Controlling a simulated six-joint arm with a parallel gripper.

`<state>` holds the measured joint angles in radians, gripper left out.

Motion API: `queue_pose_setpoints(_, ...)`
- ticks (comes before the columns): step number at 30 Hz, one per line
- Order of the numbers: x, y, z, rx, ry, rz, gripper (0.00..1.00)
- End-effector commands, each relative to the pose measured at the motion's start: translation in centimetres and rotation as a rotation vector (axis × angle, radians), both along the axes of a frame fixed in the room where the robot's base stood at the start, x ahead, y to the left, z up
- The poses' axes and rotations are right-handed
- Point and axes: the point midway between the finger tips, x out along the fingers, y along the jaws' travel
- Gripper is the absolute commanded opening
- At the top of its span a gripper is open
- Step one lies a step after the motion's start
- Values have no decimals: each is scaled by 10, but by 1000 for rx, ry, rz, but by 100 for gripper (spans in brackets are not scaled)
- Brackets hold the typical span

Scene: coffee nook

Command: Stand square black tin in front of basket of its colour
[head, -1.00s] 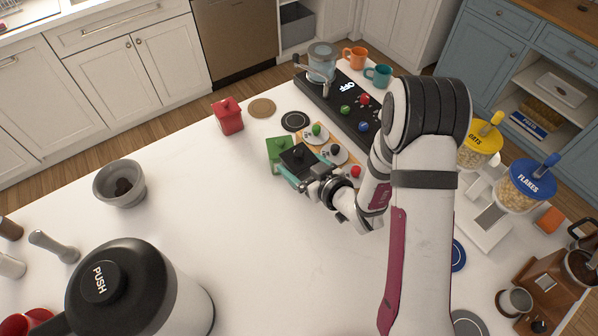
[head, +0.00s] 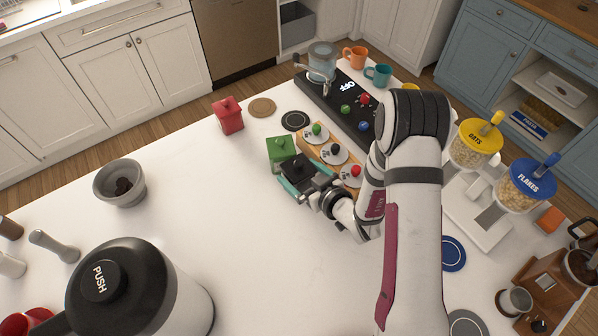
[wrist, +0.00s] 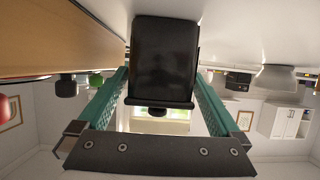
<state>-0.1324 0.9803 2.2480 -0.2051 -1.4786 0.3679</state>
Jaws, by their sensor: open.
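The square black tin (head: 299,166) has a knob on its lid and stands on the white counter, beside the green tin. My gripper (head: 297,182) is open around it, one teal finger on each side. In the wrist view, which looks upside down, the black tin (wrist: 164,60) sits between the open fingers (wrist: 163,100), with narrow gaps. The basket with the black knob (head: 334,154) is the middle one in a row on a wooden stand. The black tin is in front of it, on the counter side, apart from the stand.
A green tin (head: 281,150) stands in front of the green-knobbed basket (head: 314,138). The red-knobbed basket (head: 352,177) is partly behind my wrist. The counter's middle is clear.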

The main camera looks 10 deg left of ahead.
Motion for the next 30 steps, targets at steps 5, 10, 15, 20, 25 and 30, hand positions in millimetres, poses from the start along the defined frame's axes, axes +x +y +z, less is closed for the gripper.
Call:
queue_pose_setpoints(5, -26, -28, 15, 1, 2, -4, 100)
queue_pose_setpoints(10, -42, -43, 24, 2, 2, -3, 100)
queue_pose_setpoints(15, -45, -45, 26, 3, 2, 0, 100)
queue_pose_setpoints(20, -45, -44, 26, 3, 2, 0, 100)
queue_pose_setpoints(25, -45, -44, 25, 3, 2, 0, 100)
queue_pose_setpoints(30, -44, -44, 25, 2, 2, 0, 100)
